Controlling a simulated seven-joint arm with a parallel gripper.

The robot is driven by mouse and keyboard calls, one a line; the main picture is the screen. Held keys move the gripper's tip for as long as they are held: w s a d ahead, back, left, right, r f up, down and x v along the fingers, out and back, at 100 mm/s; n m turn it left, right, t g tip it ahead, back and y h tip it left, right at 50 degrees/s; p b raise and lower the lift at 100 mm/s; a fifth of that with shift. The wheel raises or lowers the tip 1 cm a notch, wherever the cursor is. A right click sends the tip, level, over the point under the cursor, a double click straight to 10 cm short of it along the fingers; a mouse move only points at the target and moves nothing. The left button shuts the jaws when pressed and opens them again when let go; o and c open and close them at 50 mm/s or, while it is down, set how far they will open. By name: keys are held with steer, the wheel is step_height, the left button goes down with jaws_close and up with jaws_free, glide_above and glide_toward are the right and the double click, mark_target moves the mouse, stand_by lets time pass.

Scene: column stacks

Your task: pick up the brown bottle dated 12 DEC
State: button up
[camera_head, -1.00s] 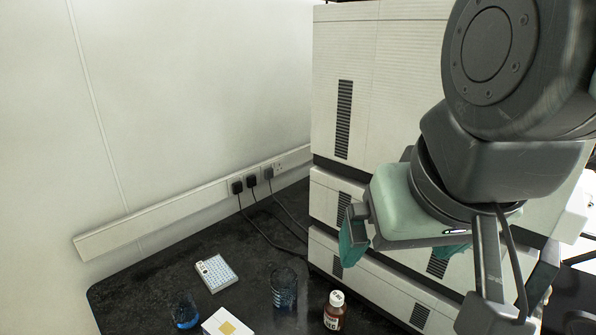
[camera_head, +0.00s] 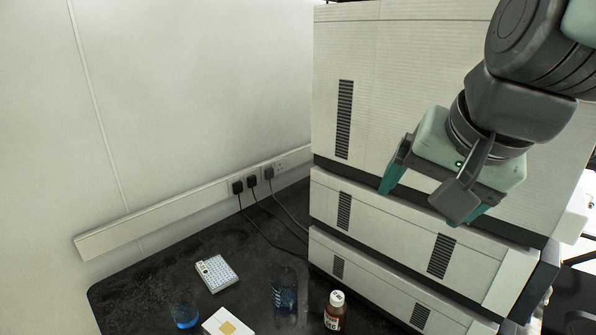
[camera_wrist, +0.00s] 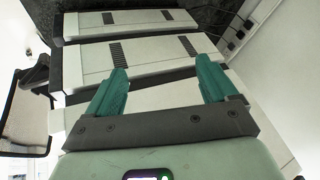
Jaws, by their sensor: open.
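A brown bottle (camera_head: 334,312) with a white cap and a white label stands upright on the dark bench, at the bottom of the head view. Its label shows dark print too small to read fully. My gripper (camera_head: 428,200) is up in front of the stacked white units, above and to the right of the bottle, well apart from it. Its two teal fingers are spread with nothing between them. In the wrist view my gripper (camera_wrist: 164,78) is also open and empty, facing the stacked units. The bottle does not show in the wrist view.
Stacked white units (camera_head: 400,105) fill the right side behind the bottle. A glass beaker (camera_head: 284,290) stands left of the bottle. Cables run along the wall.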

mark_target(343, 319)
steer(key=w+f+m+t+y, duration=0.3)
steer(key=f+m, duration=0.5)
steer(key=f, duration=0.6)
steer(key=w+f+m+t+y, duration=0.3)
steer(key=f+m, duration=0.4)
steer(key=f, duration=0.8)
steer(key=w+f+m+t+y, duration=0.2)
steer(key=f+m, duration=0.6)
steer(key=f, duration=0.7)
steer(key=shift+w+a+f+m+t+y, duration=0.25)
steer(key=shift+w+t+y, duration=0.2)
steer(key=shift+y, duration=0.25)
steer(key=shift+w+a+r, duration=0.15)
steer(key=shift+w+a, duration=0.05)
steer(key=shift+w, duration=0.25)
steer(key=x, duration=0.6)
steer(key=shift+w+a, duration=0.2)
steer(key=shift+w, duration=0.05)
steer(key=shift+c, duration=0.5)
steer(key=c, duration=1.2)
